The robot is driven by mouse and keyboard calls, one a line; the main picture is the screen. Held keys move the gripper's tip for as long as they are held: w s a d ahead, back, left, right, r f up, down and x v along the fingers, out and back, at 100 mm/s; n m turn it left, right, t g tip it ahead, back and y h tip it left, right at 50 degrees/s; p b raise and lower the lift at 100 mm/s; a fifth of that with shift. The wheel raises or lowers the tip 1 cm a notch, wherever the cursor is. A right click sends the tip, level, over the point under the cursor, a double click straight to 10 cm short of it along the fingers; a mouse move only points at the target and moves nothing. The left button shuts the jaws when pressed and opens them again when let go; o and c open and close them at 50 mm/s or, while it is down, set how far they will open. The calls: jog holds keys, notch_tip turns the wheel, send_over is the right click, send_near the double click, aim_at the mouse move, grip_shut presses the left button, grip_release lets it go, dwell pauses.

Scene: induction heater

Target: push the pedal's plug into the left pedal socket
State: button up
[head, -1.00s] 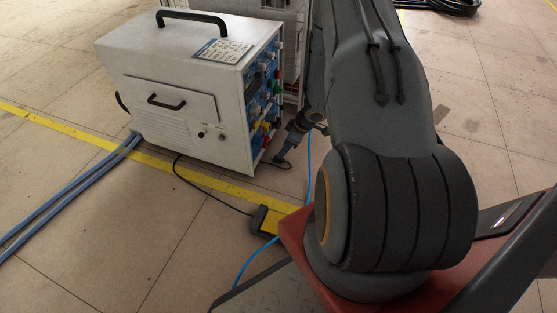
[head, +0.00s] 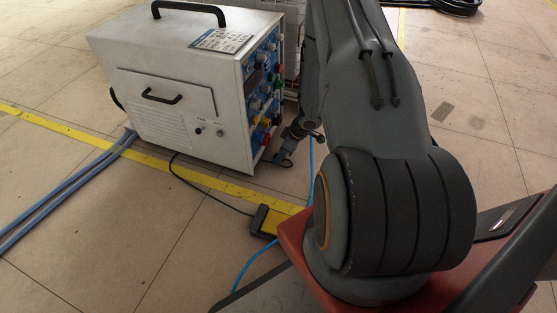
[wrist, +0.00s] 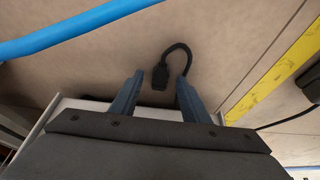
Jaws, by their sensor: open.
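The pedal's plug (wrist: 160,77) is a small black block with a cable looping up and over to the right. In the wrist view it shows between the fingers of my gripper (wrist: 160,88), near their tips. The fingers are spread, with a gap on both sides of it; I cannot tell the depth between them. In the head view my gripper (head: 283,160) is low, beside the lower front corner of the white heater cabinet (head: 150,75). The black pedal (head: 268,220) is on the floor. The control panel (head: 263,95) shows at a steep angle, and I cannot make out the left pedal socket.
A blue cable (wrist: 60,38) crosses the wrist view at upper left. A yellow floor line (head: 60,128) runs past the cabinet and under the pedal. Blue hoses (head: 70,190) leave the cabinet at left. The floor in front is mostly clear.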

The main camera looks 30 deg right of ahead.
aim_at(276, 154)
jog(key=shift+w+f, duration=0.1)
jog(key=shift+f, duration=0.05)
jog(key=shift+c, duration=0.4)
grip_shut()
jog(key=shift+r+p, duration=0.45)
jog(key=shift+r, duration=0.1)
notch_tip(276, 154, up, 3)
jog(key=shift+f+p, duration=0.15)
jog(key=shift+p, duration=0.85)
jog(key=s+d+p, duration=0.2)
jog(key=s+d, duration=0.1)
jog(key=s, duration=0.1)
jog(key=s+d+p, duration=0.1)
jog(key=s+d, duration=0.3)
jog(key=s, duration=0.1)
jog(key=s+d+p, duration=0.2)
jog(key=s+d, duration=0.1)
jog(key=s, duration=0.2)
jog(key=shift+s+d+f+p, duration=0.15)
jog(key=shift+s+d+p, duration=0.1)
jog(key=shift+d+p, duration=0.05)
